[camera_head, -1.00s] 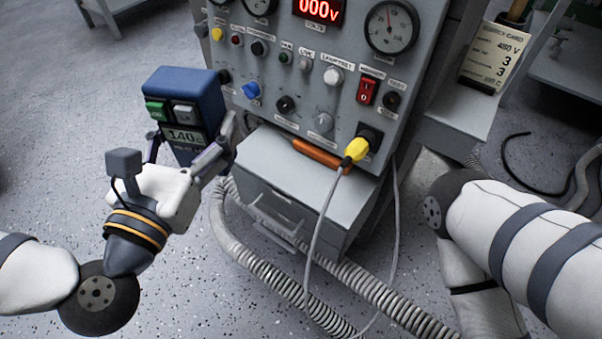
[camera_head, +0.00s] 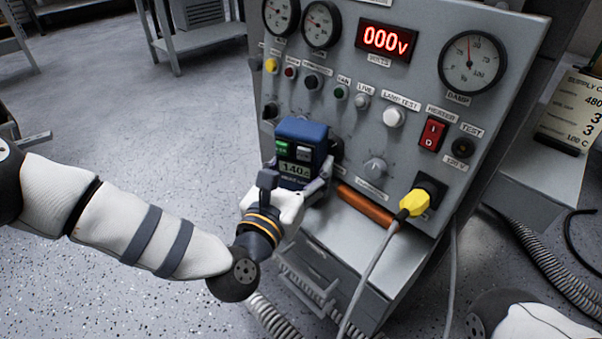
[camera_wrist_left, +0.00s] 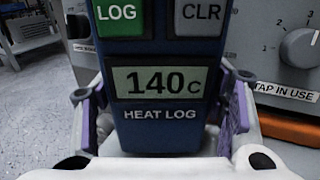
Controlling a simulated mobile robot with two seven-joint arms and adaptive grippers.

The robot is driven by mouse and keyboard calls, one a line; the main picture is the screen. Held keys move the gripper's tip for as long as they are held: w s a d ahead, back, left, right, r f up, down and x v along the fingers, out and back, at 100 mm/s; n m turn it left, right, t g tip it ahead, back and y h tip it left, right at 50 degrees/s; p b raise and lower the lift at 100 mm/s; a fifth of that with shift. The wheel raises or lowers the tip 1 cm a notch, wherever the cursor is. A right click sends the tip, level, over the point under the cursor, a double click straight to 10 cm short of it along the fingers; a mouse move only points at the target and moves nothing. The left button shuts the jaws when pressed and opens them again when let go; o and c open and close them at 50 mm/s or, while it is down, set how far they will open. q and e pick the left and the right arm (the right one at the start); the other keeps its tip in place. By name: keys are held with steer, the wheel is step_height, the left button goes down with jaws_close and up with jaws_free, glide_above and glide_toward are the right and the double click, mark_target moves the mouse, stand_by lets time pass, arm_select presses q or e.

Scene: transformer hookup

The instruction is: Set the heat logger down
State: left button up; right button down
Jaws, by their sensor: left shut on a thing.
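The heat logger (camera_head: 302,140) is a dark blue box with a green LOG button, a grey CLR button and a display reading 140 C. My left gripper (camera_head: 303,188) is shut on its lower part and holds it upright in front of the grey panel, above the shelf (camera_head: 345,238). In the left wrist view the logger (camera_wrist_left: 160,130) stands between the purple-padded fingers (camera_wrist_left: 162,112). I cannot tell whether its base touches the shelf. My right gripper is not in view; only part of my right arm shows at the bottom right.
An orange bar (camera_head: 364,206) lies along the back of the shelf. A yellow plug (camera_head: 414,204) with a grey cable hanging from it sits in the panel, right of the logger. Knobs, a red switch (camera_head: 432,133) and gauges cover the panel. Ribbed hoses (camera_head: 545,262) lie on the floor.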

arm_select(q)
steer(key=shift+f, duration=0.45)
steer(key=o, duration=1.3)
steer(key=shift+r, duration=0.3)
steer(key=p+v, duration=0.2)
steer(key=v, duration=1)
steer(key=shift+f+p, duration=0.15)
steer(key=shift+p, duration=0.25)
